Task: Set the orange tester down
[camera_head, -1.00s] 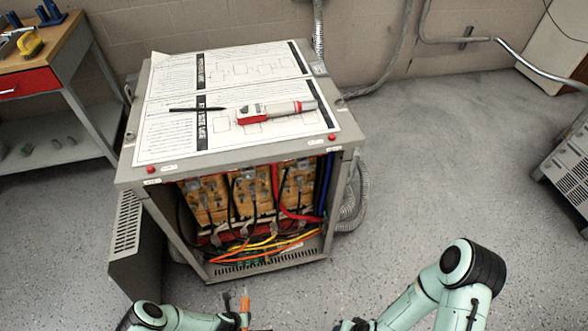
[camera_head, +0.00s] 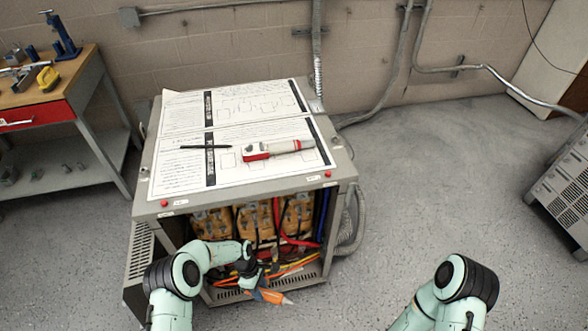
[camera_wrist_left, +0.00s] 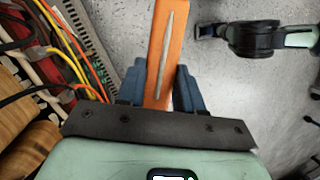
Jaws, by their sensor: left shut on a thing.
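The orange tester (camera_head: 270,296) is in my left gripper (camera_head: 258,287), in front of the cabinet's open lower front. In the left wrist view the tester (camera_wrist_left: 168,50) shows as a long orange body with a pale pointed strip, between the two blue fingers of the left gripper (camera_wrist_left: 160,85), which is shut on it. It is held in the air beside the wiring. My right arm is at the lower right of the head view, its gripper out of frame there. A dark part of my right arm also shows in the wrist view; its jaws are unclear.
The grey transformer cabinet (camera_head: 345,172) has printed sheets (camera_head: 240,108) on top, with a red-and-white instrument (camera_head: 278,149) and a black pen-like rod (camera_head: 206,147). Coils and coloured wires (camera_head: 290,268) fill the open front. A workbench (camera_head: 85,80) stands at left.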

